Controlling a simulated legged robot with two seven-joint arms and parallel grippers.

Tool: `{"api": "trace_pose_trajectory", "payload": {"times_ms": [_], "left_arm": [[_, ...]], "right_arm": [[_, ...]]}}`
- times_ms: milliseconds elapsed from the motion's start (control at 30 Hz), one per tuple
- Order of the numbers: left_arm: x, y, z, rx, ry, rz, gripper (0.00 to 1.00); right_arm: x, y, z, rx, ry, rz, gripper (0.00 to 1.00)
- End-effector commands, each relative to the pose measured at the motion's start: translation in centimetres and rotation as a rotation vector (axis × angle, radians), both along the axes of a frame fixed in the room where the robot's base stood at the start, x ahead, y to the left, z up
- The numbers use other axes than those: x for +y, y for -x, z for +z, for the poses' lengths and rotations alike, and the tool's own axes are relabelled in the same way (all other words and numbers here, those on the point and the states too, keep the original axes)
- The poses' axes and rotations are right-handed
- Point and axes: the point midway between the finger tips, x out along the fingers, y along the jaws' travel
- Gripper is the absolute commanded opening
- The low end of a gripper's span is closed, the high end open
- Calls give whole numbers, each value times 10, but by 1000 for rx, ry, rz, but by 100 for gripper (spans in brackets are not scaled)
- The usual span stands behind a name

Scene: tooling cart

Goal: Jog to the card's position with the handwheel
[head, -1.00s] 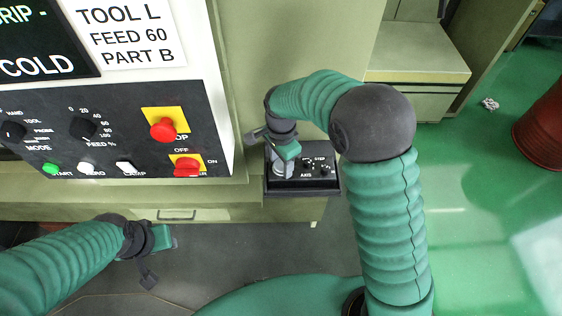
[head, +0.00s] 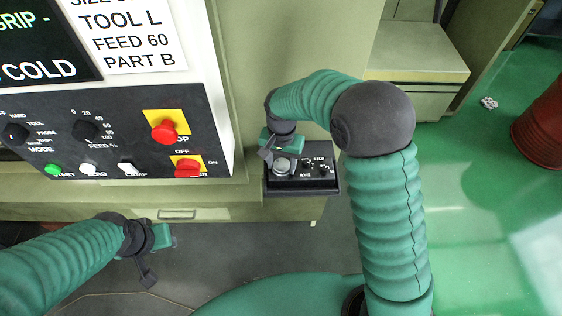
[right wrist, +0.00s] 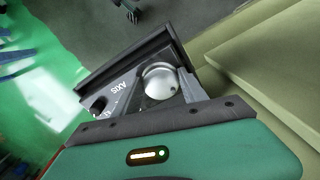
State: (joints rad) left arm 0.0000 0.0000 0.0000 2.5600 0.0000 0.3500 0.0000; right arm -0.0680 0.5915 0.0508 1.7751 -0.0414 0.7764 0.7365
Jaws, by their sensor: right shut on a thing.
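The handwheel (head: 283,167) is a round silver knob on a small black pendant box (head: 303,184), left of its axis and step knobs. My right gripper (head: 281,152) is above it, pointing down. In the right wrist view the two fingers are on either side of the handwheel (right wrist: 160,80), shut on it. A white card (head: 130,38) on the panel reads TOOL L, FEED 60, PART B; its top line is cut off. My left gripper (head: 163,250) hangs free of everything at lower left; its jaws are not clear.
The control panel (head: 110,110) has a mode knob, a feed knob, a red stop button (head: 165,131) and a red switch (head: 187,168). The screen (head: 40,45) is partly cut off. A red drum (head: 542,125) stands at far right. The green floor there is mostly clear.

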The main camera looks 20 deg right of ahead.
Motion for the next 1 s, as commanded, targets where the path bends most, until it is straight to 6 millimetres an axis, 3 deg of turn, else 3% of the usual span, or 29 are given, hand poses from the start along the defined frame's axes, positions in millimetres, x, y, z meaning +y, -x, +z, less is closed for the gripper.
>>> {"api": "trace_pose_trajectory", "payload": {"times_ms": [1000], "left_arm": [[0, 0, 19, 0, 0, 0, 36]], "right_arm": [[-3, -1, 2, -4, -1, 962, 9]]}}
